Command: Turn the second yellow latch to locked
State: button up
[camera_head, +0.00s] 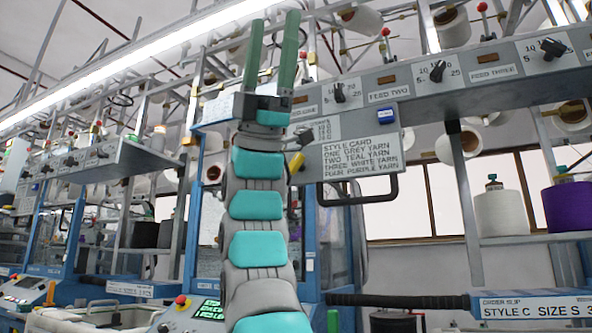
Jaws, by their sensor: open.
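My gripper (274,22) points up at the top centre, in front of the feed panel. Its two long green fingers stand apart with nothing between them. One small yellow piece (296,162), perhaps a latch, shows just right of my arm, below the gripper and beside the style card. A dark knob-like part (304,137) sits just above it. My arm is close to the yellow piece in the picture and may hide parts beside it. I cannot tell whether it is locked, or which latch in the row it is. No other yellow latch is clear.
A grey panel (420,108) with black feed knobs spans the upper right. The style card (356,156) hangs below it, above a dark handle (358,190). White (502,213) and purple (568,207) yarn cones stand at right. An order slip (535,305) is lower right.

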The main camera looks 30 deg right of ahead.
aim_at(298, 165)
jog(key=a+f+m+t+y+b, duration=0.15)
jog(key=a+m+t+y, duration=0.55)
jog(key=m+t+y, duration=0.85)
jog(key=w+a+f+m+t+y+b, duration=0.1)
jog(key=w+f+m+t+y, duration=0.45)
jog(key=t, duration=1.15)
jog(key=w+d+f+m+t+h+b, duration=0.1)
jog(key=w+d+f+m+t+h, duration=0.25)
jog(key=w+d+t+h, duration=0.35)
jog(key=w+d+f+m+t+h+b, duration=0.1)
jog(key=w+d+f+m+t+h, duration=0.35)
jog(key=t, duration=0.45)
jog(key=s+d+r+t+h+b, duration=0.15)
jog(key=d+t+h, duration=0.35)
jog(key=d+h, duration=0.65)
jog(key=shift+y, duration=0.3)
jog(key=p+x, duration=0.1)
jog(key=x, duration=0.1)
jog(key=p+x, duration=0.2)
jog(key=d+p+x, duration=0.1)
jog(key=x, duration=0.1)
jog(key=shift+r+p, duration=0.3)
jog(key=shift+r, duration=0.05)
jog(key=shift+w+a+r, duration=0.1)
jog(key=shift+w+a, duration=0.05)
jog(key=shift+w, duration=0.2)
